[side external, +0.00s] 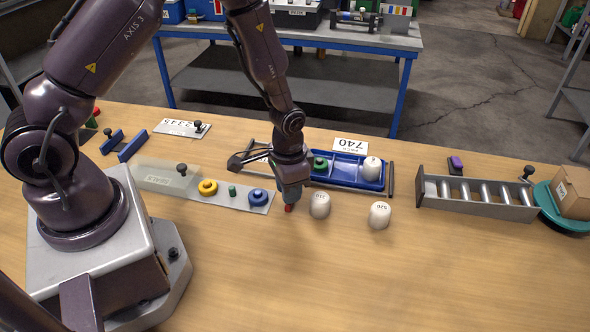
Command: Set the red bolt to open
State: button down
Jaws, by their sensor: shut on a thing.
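My gripper (289,194) points down over the table's middle, shut on a small red piece (288,208) at its tip. Most of that piece is hidden between the jaws, and I cannot tell whether it touches the table. Another small red part (96,111) shows at the far left, partly behind my arm. I cannot tell which red part is the bolt or how the bolt is set. Two blue bars (132,146) with a black knob (107,131) lie at the left, away from my gripper.
A plate (222,199) with a yellow ring, green peg and blue ring lies left of my gripper. White weights (320,205) and (380,215) stand close on its right. A blue tray (345,182) is behind, a grey rack (470,207) farther right. The front table is clear.

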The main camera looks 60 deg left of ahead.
jog(key=s+d, duration=0.3)
jog(key=shift+s+d, duration=0.3)
jog(key=c, duration=0.9)
grip_release()
jog(key=shift+c, duration=0.2)
jog(key=shift+r, duration=0.1)
jog(key=shift+r, duration=0.25)
notch_tip(320, 180, up, 12)
jog(key=shift+r, duration=0.2)
